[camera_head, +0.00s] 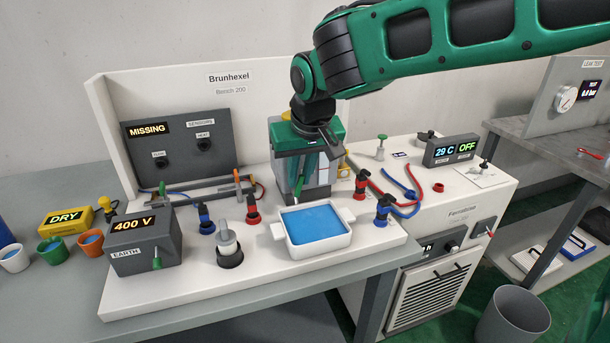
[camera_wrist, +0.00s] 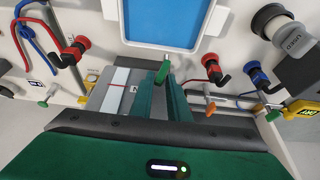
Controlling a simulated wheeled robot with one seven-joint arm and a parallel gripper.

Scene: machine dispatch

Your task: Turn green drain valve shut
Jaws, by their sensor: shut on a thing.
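The green drain valve handle (camera_head: 299,186) is on the bench behind the white basin of blue liquid (camera_head: 268,229). In the wrist view the green handle (camera_wrist: 163,71) shows at the fingertips, just in front of the basin's rim (camera_wrist: 118,38). My gripper (camera_head: 304,178) points down at it, and in the wrist view the gripper (camera_wrist: 165,84) is shut on the handle. The fingers hide the handle's lower part and the valve body, so I cannot tell the valve's exact angle.
Red-topped valves (camera_head: 253,209) (camera_head: 361,186) and blue-topped valves (camera_head: 206,219) (camera_head: 382,210) stand close around the basin. A grey 400 V box (camera_head: 145,247) is at left, and a chiller (camera_head: 430,270) at right. Red and blue hoses lie right of my gripper.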

